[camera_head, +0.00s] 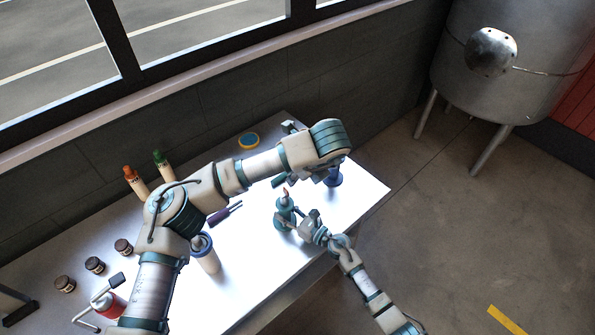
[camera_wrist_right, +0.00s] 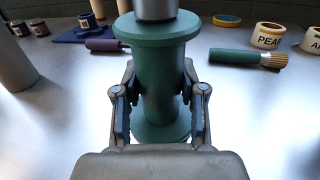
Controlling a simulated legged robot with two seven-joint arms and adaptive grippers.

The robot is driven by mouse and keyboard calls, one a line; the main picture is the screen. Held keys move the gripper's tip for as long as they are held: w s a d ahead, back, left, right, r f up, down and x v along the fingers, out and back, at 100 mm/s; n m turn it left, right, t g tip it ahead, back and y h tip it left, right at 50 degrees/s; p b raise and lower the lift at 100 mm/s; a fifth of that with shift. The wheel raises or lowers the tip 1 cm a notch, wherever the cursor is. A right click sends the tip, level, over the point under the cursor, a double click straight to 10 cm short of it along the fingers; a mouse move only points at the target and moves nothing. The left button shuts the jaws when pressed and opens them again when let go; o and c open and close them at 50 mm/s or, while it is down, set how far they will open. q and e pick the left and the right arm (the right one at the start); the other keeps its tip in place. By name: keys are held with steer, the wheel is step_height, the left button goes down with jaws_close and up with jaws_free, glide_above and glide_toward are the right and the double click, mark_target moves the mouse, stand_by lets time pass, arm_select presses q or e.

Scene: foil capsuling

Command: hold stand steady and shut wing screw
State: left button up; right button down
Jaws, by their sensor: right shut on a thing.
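The green spool-shaped stand (camera_head: 284,214) stands upright on the white table, with a small reddish tip at its top in the head view. In the right wrist view the green stand (camera_wrist_right: 163,75) fills the middle, with a metal cylinder above its top flange. My right gripper (camera_head: 303,222) is shut on the stand's narrow body, one finger on each side, as the right wrist view (camera_wrist_right: 160,112) shows. My left arm reaches over the table; its gripper is mostly hidden under the wrist, behind and right of the stand. I cannot make out the wing screw.
A green-handled brush (camera_wrist_right: 245,58) lies behind the stand. Several dark jars (camera_head: 95,265), a red can (camera_head: 108,304), a cream bottle (camera_head: 205,256) and a purple-handled tool (camera_head: 225,213) are left. The table's front right is clear.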

steer(key=c, duration=0.6)
jaws_free()
steer(key=shift+d+f, duration=0.1)
steer(key=shift+f, duration=0.05)
